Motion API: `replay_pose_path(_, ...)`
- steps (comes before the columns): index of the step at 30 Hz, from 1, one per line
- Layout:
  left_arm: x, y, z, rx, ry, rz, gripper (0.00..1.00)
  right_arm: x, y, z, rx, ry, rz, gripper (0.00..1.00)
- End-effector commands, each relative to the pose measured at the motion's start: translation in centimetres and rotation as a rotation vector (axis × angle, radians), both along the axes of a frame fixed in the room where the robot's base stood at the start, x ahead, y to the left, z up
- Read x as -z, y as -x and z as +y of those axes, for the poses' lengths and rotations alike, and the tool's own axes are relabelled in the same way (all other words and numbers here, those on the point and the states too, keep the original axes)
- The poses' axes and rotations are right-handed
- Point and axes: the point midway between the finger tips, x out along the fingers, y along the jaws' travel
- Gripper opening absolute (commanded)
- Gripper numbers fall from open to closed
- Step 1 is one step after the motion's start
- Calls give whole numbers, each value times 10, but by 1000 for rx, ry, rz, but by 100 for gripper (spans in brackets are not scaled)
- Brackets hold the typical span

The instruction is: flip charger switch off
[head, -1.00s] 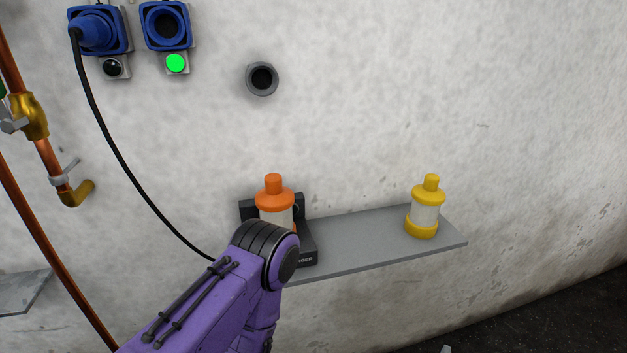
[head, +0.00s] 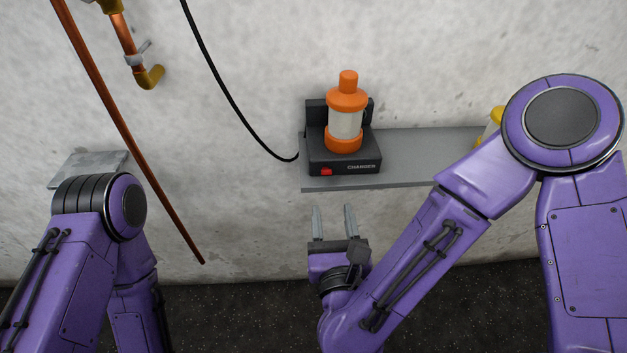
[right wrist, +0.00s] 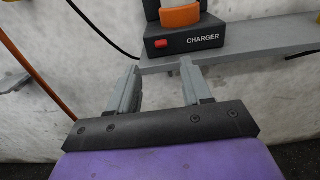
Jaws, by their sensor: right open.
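The black charger (head: 352,164) stands on a grey wall shelf, with its red switch (head: 326,171) at the front left. An orange-and-white drum (head: 346,122) sits upright in it. In the right wrist view the charger (right wrist: 185,45) shows the switch (right wrist: 161,43) left of its label. My right gripper (head: 334,208) is open and empty, just below and in front of the shelf, apart from the charger. Its two fingers (right wrist: 165,72) point toward the charger front in the right wrist view. My left arm shows at the lower left, but its gripper is not visible.
The grey shelf (head: 407,146) extends right; a yellow drum (head: 491,125) there is partly hidden by my right arm. A black cable (head: 232,98) runs down to the charger. A copper pipe (head: 122,133) and a small grey plate (head: 90,168) are at left.

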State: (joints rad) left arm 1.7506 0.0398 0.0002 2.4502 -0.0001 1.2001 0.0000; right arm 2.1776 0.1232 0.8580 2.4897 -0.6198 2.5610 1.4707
Motion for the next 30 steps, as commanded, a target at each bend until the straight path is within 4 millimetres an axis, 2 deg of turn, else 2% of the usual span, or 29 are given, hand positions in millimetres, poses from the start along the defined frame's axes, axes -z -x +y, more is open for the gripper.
replay_pose_path(1,21,0,0,0,0,0,49,12,-4,-1,6,-5,0,49)
replay_pose_path(7,68,0,0,0,0,0,49,13,-22,-2,0,-9,-5,49)
replay_pose_path(9,45,0,0,0,0,1,49,-4,-39,-1,-1,-4,-1,49)
replay_pose_path(10,42,0,0,0,1,1,49,-5,-47,-1,0,-4,-1,49)
replay_pose_path(15,31,0,0,0,0,0,49,-3,-82,0,-3,-2,-1,49)
replay_pose_path(18,29,0,0,0,0,0,49,-2,-94,0,-4,-3,-2,49)
replay_pose_path(28,29,0,0,0,-1,1,49,0,-100,0,-7,-2,-3,49)
replay_pose_path(29,29,0,0,0,-1,1,49,0,-100,0,-7,-2,-3,42)
replay_pose_path(30,29,0,0,0,0,1,49,0,-100,0,-7,-2,-3,29)
